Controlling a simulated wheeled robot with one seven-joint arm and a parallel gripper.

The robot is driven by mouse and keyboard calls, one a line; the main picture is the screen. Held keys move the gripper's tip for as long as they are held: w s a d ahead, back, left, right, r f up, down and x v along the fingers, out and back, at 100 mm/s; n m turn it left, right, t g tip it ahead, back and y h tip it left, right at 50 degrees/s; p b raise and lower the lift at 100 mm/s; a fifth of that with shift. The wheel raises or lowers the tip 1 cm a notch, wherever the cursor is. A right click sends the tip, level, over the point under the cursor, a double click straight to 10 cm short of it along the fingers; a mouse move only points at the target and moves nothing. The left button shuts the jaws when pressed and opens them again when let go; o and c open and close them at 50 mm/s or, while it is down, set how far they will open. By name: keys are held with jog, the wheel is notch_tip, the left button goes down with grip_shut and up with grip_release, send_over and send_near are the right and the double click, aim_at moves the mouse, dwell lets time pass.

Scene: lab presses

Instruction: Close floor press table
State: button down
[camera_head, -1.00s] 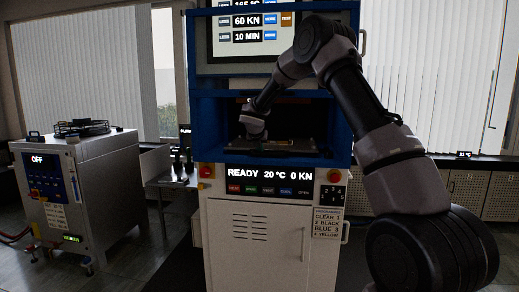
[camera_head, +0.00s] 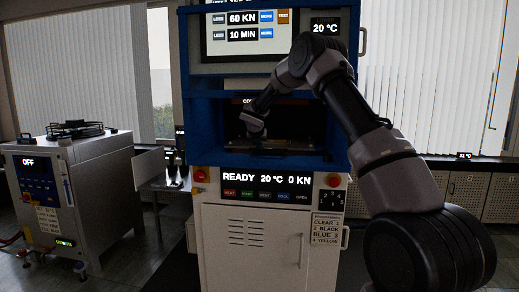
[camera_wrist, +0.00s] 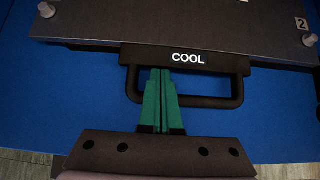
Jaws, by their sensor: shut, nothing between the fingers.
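The floor press (camera_head: 340,148) stands in front of me, with a blue frame around a dark opening and a white cabinet below. In the wrist view its table is a grey plate (camera_wrist: 215,22) with a black "COOL" label and a black loop handle (camera_wrist: 238,92), over a blue surface. My gripper (camera_wrist: 161,72) has green fingers, pressed together and empty. Their tips overlap the handle loop close under the label; I cannot tell whether they touch. In the head view my arm reaches into the opening, and the fingers are too small and dark to make out.
The press panel (camera_head: 268,179) reads "READY 20 °C 0 KN", with red buttons at both sides. A steel machine (camera_head: 100,190) marked "OFF" stands at the left. Low cabinets (camera_head: 465,192) line the wall at the right. Dark floor lies between the machines.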

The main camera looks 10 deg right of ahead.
jog(key=shift+w+d+r, duration=0.15)
jog(key=shift+r, duration=0.1)
jog(key=shift+r, duration=0.2)
jog(key=v, duration=0.3)
jog(key=shift+f, duration=0.15)
jog(key=s+a, duration=0.4)
jog(key=s, duration=0.7)
jog(key=s+d+r+m+g, duration=0.1)
jog(key=s+d+r+m, duration=0.5)
jog(key=s+m, duration=0.25)
jog(key=s+d+r+m+g, duration=0.1)
jog(key=s+d+r+m, duration=0.5)
jog(key=s+m, duration=0.3)
jog(key=s+a+r+m+y, duration=0.1)
jog(key=s+m+y, duration=0.3)
jog(key=s+m, duration=1.5)
jog(key=s, duration=0.6)
jog(key=shift+s+r+t+y, duration=0.25)
jog(key=shift+r+t+y, duration=0.05)
jog(key=shift+r+y, duration=0.1)
